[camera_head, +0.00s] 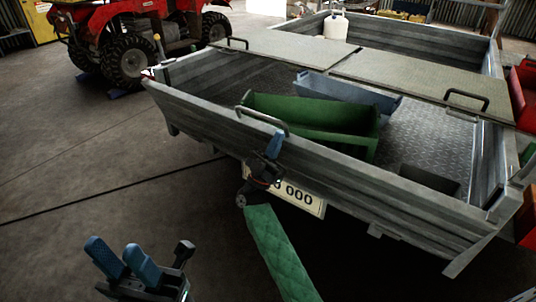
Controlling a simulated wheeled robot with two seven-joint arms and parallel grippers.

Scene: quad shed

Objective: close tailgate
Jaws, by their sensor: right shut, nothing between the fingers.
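The grey ribbed tailgate (340,182) spans the near end of the trailer and stands close to upright, its ends near the side walls. Whether it is fully flush or latched I cannot tell. My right gripper (274,143), on the green-sleeved arm, is shut and empty just below the handle, in front of the tailgate's outer face. Whether it touches the face I cannot tell. My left gripper (122,258) is low at bottom left, blue fingers apart, away from the trailer.
A green trough (310,112) and a blue-grey trough (350,92) lie in the trailer bed behind the tailgate. A number plate (305,198) sits below it. A red quad (130,35) stands at back left. The floor at left is clear. Red objects (524,95) stand at right.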

